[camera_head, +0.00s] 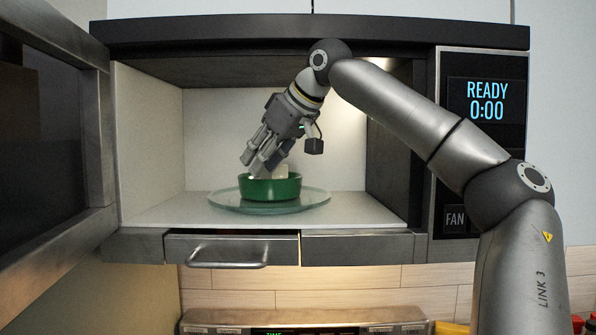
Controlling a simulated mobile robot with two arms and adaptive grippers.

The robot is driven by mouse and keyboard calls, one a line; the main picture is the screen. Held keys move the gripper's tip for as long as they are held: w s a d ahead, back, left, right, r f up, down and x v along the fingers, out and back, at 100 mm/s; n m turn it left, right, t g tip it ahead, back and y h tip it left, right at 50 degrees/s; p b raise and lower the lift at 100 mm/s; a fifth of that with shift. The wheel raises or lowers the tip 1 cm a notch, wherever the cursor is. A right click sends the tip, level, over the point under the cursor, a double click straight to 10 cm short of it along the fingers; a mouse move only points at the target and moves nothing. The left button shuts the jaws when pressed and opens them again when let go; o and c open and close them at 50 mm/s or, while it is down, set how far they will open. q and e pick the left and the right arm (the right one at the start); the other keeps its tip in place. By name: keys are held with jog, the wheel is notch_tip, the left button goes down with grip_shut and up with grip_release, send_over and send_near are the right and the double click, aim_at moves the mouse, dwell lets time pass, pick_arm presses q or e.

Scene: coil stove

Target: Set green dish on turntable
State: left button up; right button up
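The green dish (270,190) is upright inside the open microwave, over the middle of the round glass turntable (222,202), and appears to rest on it. A pale block (282,171) shows in the dish. My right gripper (252,166) reaches in from the right and points down at the dish's left part. Its fingertips are at or just above the rim. Whether they touch or pinch the rim is not clear, nor is the gap between them. My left gripper is out of view.
The microwave door (55,150) stands open on the left. The control panel (484,115) on the right reads READY 0:00. A drawer-like front with a handle (228,256) is below the cavity. A stove top edge (305,318) is lower down. The cavity's left side is clear.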

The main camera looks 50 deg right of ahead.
jog(key=s+b, duration=0.3)
jog(key=s, duration=0.7)
jog(key=shift+s+a, duration=0.3)
jog(key=shift+s, duration=0.05)
jog(key=shift+f, duration=0.15)
